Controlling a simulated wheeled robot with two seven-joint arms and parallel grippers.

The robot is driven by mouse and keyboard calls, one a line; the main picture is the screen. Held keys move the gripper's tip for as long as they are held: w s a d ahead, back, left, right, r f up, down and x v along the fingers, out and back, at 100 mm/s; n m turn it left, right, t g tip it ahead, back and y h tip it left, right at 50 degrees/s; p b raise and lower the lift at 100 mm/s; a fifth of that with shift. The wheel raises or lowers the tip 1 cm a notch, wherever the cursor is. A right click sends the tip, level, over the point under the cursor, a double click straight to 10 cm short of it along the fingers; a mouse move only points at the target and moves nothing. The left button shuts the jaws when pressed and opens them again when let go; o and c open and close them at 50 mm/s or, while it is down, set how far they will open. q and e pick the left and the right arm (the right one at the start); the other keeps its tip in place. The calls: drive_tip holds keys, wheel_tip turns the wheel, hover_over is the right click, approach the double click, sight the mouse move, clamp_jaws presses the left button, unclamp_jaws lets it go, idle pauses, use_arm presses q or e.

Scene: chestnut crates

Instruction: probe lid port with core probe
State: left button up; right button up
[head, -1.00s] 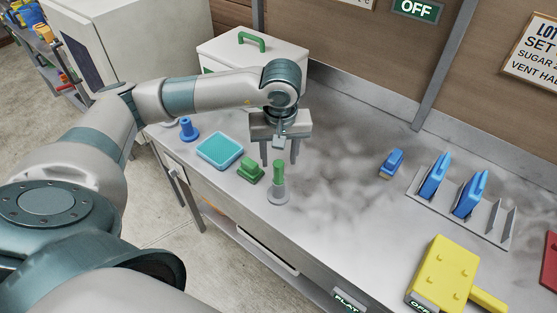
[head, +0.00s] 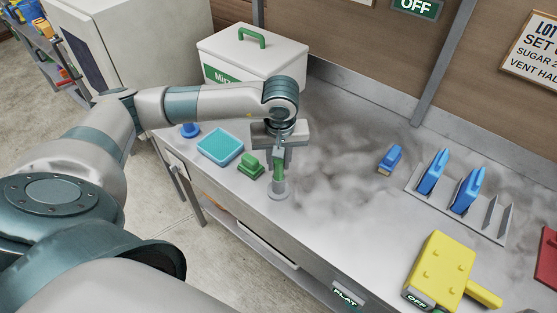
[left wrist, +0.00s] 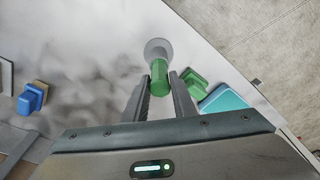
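The core probe, as I take it, has a green handle (head: 279,169) and stands upright in a grey round-based holder (head: 280,191) on the metal bench. The handle also shows in the left wrist view (left wrist: 160,77). My left gripper (head: 280,163) is low over it, pointing down. In the left wrist view its fingers (left wrist: 160,84) are apart, one on each side of the handle, with gaps visible; contact cannot be told. A white box (head: 235,62) with a green-handled lid stands at the back left. No port is discernible on the lid. My right gripper is out of view.
Beside the probe are a green block (head: 251,167), a teal tray (head: 220,147) and a blue piece (head: 189,130). Right are a blue brush-like item (head: 390,158), a rack (head: 468,218) with blue items and a yellow block (head: 440,268). The bench middle is clear.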

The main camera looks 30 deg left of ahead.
use_arm(q)
clamp_jaws()
drive_tip(key=shift+c, duration=1.9)
unclamp_jaws()
drive_tip(key=shift+r, duration=0.6)
drive_tip(key=shift+r, duration=0.1)
clamp_jaws()
drive_tip(key=shift+r+p, duration=0.55)
drive_tip(key=shift+r, duration=2.5)
